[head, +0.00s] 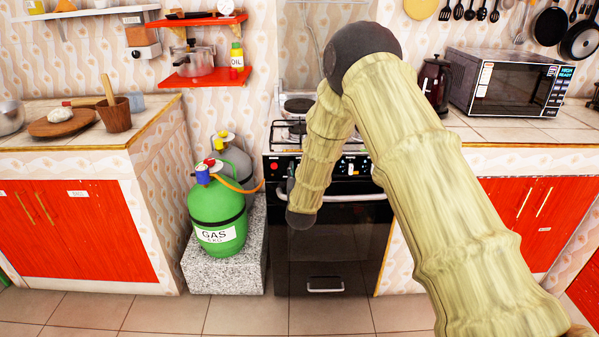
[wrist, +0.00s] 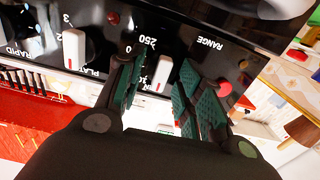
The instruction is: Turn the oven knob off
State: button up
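The black oven (head: 330,240) stands in the middle of the head view, with its control panel (head: 320,166) below the hob. In the wrist view the panel appears upside down. A white knob (wrist: 160,73) with the marks "250" and "0" beside it shows between the fingers of my gripper (wrist: 161,66). Another white knob (wrist: 74,48) is to its left. My gripper is open, with one finger on each side of the first knob in the picture; I cannot tell whether they touch it. In the head view my arm hides part of the panel.
A green gas bottle (head: 216,212) and a grey one (head: 232,155) stand on a stone block (head: 222,272) left of the oven. Red cabinets (head: 75,232) flank both sides. A red round button or light (wrist: 224,88) sits right of the fingers.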

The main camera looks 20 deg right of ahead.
jog(key=shift+o, duration=0.5)
jog(key=shift+s, duration=0.1)
jog(key=v, duration=1.1)
jog(key=shift+s, duration=0.35)
jog(key=shift+a, duration=0.15)
